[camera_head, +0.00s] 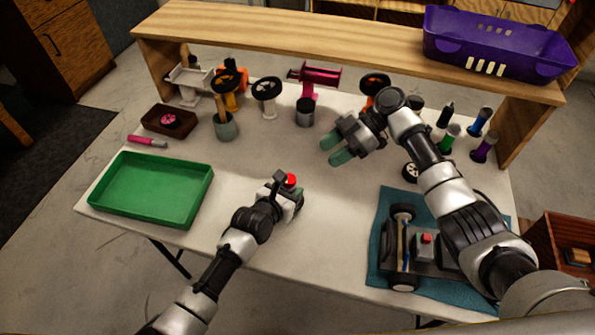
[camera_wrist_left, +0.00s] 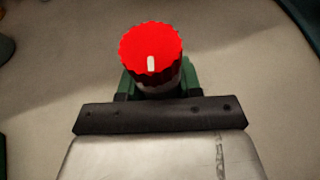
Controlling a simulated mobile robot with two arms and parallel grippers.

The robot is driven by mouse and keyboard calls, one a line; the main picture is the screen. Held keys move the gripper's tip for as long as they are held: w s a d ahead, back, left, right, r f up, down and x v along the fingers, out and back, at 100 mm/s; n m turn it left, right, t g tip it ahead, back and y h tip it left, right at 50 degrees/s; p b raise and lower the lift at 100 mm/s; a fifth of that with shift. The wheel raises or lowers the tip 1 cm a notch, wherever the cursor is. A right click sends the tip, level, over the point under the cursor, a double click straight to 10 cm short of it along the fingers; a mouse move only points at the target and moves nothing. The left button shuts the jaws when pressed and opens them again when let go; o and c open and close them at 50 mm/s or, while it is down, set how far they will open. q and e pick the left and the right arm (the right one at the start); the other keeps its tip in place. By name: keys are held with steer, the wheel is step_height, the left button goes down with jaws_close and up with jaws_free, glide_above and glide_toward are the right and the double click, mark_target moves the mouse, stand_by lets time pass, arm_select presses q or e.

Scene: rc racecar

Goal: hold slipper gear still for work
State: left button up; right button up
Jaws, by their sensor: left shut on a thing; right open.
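The slipper gear (camera_head: 291,180) is a red toothed disc with a pale slot mark on top. In the left wrist view the gear (camera_wrist_left: 151,49) sits above a short pale body between the green fingers. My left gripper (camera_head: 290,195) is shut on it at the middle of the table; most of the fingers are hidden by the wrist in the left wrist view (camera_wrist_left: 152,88). My right gripper (camera_head: 336,149) is open and empty, with green fingertips, above the table to the upper right of the gear.
A green tray (camera_head: 205,190) lies at the left on the white table (camera_head: 330,240). A car chassis (camera_head: 425,268) sits on a teal mat (camera_head: 385,210) under my right arm. Stands, cups and tools line the back below a wooden shelf (camera_head: 300,40) holding a purple basket (camera_head: 450,50).

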mark_target(293, 178)
steer(key=a+f+y, duration=0.1)
steer(key=a+f, duration=0.1)
steer(key=a, duration=0.1)
steer(key=s+a+f, duration=0.1)
steer(key=a+f, duration=0.1)
steer(key=a, duration=0.1)
steer(key=s+a+f+y, duration=0.1)
steer(key=a+f, duration=0.1)
steer(key=shift+s+a+f+y, duration=0.2)
steer(key=shift+a+f+y, duration=0.1)
steer(key=shift+a, duration=0.1)
steer(key=shift+c, duration=0.2)
steer(key=c, duration=0.6)
steer(key=shift+s+d+m+t, duration=0.1)
steer(key=shift+m+t, duration=0.8)
steer(key=shift+t, duration=0.2)
steer(key=shift+c, duration=0.2)
steer(key=o, duration=0.7)
steer(key=shift+r, duration=0.1)
